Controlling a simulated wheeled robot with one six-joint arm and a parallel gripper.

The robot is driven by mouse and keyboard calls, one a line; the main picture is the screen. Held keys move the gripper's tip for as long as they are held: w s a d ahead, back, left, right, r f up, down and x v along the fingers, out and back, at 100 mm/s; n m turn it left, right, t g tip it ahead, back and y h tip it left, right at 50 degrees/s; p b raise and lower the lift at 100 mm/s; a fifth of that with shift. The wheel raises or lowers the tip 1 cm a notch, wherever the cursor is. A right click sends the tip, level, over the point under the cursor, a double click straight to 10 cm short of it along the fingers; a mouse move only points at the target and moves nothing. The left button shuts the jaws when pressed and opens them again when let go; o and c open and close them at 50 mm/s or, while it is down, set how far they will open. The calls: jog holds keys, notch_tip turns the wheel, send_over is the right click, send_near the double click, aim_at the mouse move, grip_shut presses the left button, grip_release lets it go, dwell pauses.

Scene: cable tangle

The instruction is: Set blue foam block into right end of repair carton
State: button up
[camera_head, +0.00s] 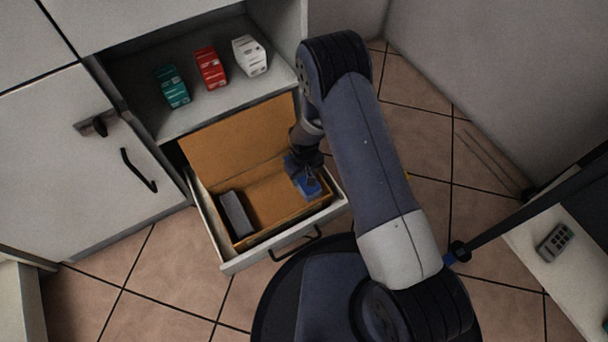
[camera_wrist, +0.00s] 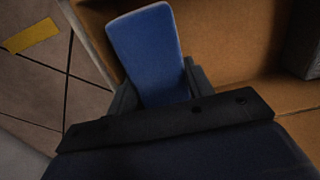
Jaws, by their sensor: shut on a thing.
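The repair carton (camera_head: 258,203) is an open brown box with its flap raised, lying in an open drawer. My gripper (camera_head: 305,172) is at the carton's right end, shut on the blue foam block (camera_head: 309,187). In the wrist view the blue foam block (camera_wrist: 148,50) stands out between the jaws, beside and partly over the carton wall (camera_wrist: 105,45). I cannot tell whether the block touches the carton floor. A dark grey block (camera_head: 236,215) sits in the carton's left end; its edge shows in the wrist view (camera_wrist: 306,40).
The drawer (camera_head: 227,266) has a dark front handle. Teal (camera_head: 172,87), red (camera_head: 210,68) and white (camera_head: 249,56) boxes stand on the shelf above. A remote (camera_head: 555,243) lies on a white surface at the right. The carton's middle is clear.

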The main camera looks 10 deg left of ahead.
jog(key=o, duration=0.7)
jog(key=shift+c, duration=0.2)
notch_tip(320, 180, up, 13)
jog(key=p, duration=0.6)
jog(key=shift+r, duration=0.1)
